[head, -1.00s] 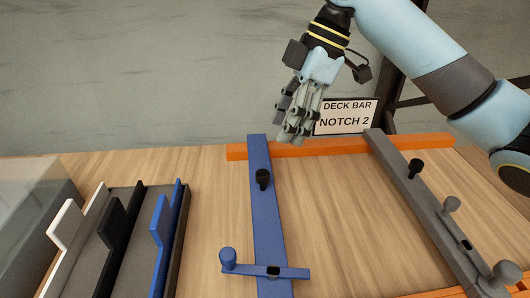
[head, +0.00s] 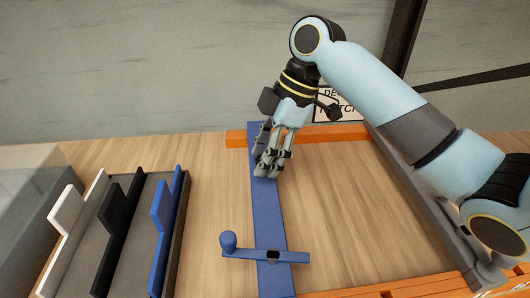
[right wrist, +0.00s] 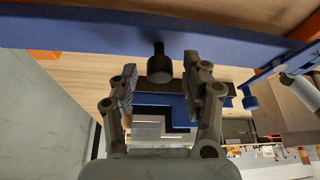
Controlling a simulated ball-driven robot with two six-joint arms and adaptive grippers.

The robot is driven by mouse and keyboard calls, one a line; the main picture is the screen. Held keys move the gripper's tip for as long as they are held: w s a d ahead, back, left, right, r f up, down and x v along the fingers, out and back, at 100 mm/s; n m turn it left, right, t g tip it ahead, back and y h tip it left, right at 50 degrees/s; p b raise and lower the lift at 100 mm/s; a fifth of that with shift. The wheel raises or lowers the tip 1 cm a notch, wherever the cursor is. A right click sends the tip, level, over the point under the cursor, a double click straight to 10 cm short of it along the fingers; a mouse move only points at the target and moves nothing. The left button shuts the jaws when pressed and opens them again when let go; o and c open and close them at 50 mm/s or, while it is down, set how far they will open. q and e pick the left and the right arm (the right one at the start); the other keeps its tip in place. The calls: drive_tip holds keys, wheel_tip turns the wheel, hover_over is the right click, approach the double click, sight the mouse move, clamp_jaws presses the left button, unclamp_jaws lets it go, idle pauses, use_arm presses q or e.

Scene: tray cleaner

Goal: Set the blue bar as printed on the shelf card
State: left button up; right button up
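The blue bar (head: 268,215) lies from the orange back rail (head: 330,131) toward the front. Near its front end is a blue cross lever (head: 285,256) with a round knob. My right gripper (head: 266,172) is low over the bar's far part and hides its black knob in the head view. In the right wrist view, the black knob (right wrist: 160,66) stands between the two parted fingers (right wrist: 158,84), with room on both sides. The shelf card (head: 325,104) is partly covered by my arm. My left gripper is not in view.
A grey bar (head: 400,199) lies at the right, mostly behind my right arm. An orange front rail (head: 410,287) with notches crosses the lower right. White, black and blue upright plates (head: 162,235) stand in a tray at the left. Wood between the bars is clear.

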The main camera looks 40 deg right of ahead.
clamp_jaws()
drive_tip(key=s+d+p, duration=0.4)
drive_tip(key=d, duration=0.2)
drive_tip(key=shift+d, duration=0.35)
drive_tip(key=shift+o, duration=0.7)
unclamp_jaws()
drive_tip(key=v, duration=1.2)
